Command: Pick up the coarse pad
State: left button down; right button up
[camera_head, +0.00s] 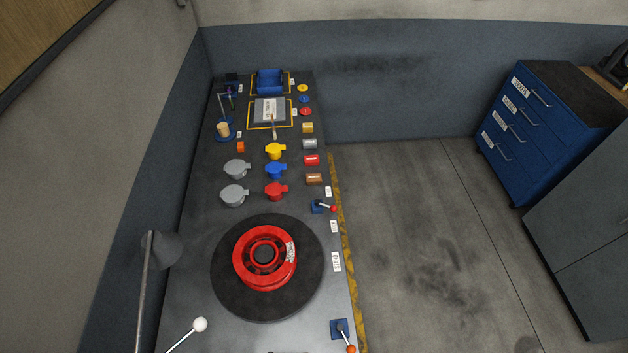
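Several small blocks that look like pads lie in a column near the right edge of the bench: a tan one (307,128), a grey one (310,144), a red one (311,160) and a brown one (314,179). Some carry a pale label, but the print is too small to read, so I cannot tell which is the coarse pad. All lie on the bench top with gaps between them. Neither of my grippers shows in the head view.
A red wheel rim (238,262) sits on a round black turntable (225,292). Grey, yellow, blue and red lidded cups (276,170) stand left of the blocks. A blue bin (270,82) is at the back. A lever (321,207) stands nearby. The floor (400,230) at right is clear.

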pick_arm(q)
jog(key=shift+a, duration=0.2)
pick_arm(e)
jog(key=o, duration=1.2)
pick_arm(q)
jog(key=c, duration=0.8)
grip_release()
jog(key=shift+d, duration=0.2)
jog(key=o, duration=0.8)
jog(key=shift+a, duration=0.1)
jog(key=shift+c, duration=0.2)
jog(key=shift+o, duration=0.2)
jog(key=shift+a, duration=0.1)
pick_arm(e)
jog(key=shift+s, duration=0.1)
